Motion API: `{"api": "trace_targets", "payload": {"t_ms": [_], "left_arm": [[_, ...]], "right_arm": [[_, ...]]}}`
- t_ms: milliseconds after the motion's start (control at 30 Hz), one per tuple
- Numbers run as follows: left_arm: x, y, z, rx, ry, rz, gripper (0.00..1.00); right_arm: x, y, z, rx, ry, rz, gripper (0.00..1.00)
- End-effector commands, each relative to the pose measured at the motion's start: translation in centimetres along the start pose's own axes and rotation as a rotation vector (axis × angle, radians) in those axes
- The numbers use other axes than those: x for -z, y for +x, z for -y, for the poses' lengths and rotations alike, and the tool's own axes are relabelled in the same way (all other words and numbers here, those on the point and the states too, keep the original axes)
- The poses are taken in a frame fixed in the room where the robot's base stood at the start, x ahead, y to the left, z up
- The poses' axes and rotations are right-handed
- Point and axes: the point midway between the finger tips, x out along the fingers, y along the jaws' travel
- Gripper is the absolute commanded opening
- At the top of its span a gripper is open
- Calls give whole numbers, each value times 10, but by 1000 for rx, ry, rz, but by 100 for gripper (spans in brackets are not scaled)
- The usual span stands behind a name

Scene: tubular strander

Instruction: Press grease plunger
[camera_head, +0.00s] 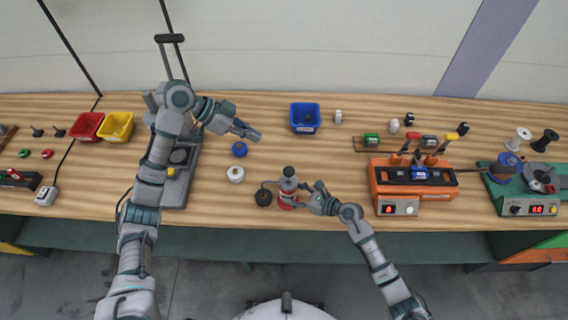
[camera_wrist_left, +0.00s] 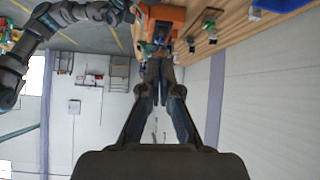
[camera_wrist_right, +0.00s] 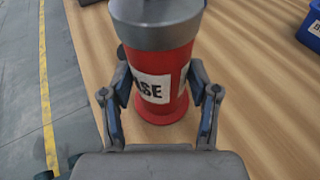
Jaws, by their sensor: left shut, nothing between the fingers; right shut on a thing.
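The grease dispenser (camera_head: 288,188) is a red cylinder with a grey top and a dark knob-like plunger (camera_head: 289,171) above it. It stands upright on the bench, with a thin arm reaching left to a black round piece (camera_head: 263,196). My right gripper (camera_head: 312,203) is shut around the red body from the right. In the right wrist view the fingers (camera_wrist_right: 163,95) flank the red body (camera_wrist_right: 160,60) with its white label; the plunger is out of that picture. My left gripper (camera_head: 256,136) is shut and empty, above and left of the dispenser. Its fingers (camera_wrist_left: 160,85) also show in the left wrist view.
A blue spool (camera_head: 239,149) and a white spool (camera_head: 236,174) stand left of the dispenser. A blue bin (camera_head: 305,117) is behind it. An orange machine (camera_head: 412,184) stands to the right, and a grey machine (camera_head: 180,180) to the left. The bench front edge is close.

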Motion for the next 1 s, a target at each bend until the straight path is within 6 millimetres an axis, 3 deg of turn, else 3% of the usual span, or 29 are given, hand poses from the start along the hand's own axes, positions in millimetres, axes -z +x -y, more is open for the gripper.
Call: {"api": "trace_targets", "payload": {"t_ms": [133, 567, 767, 1000], "left_arm": [[4, 15, -16, -40, 106, 49, 0], [3, 22, -16, -43, 110, 50, 0], [1, 54, -18, -45, 109, 49, 0], [-1, 106, -20, -45, 109, 49, 0]], "right_arm": [[2, 0, 0, 1, 1, -3, 21], [2, 0, 0, 0, 2, -3, 21], [1, 0, 0, -1, 1, -2, 21], [1, 0, 0, -1, 1, -2, 21]]}}
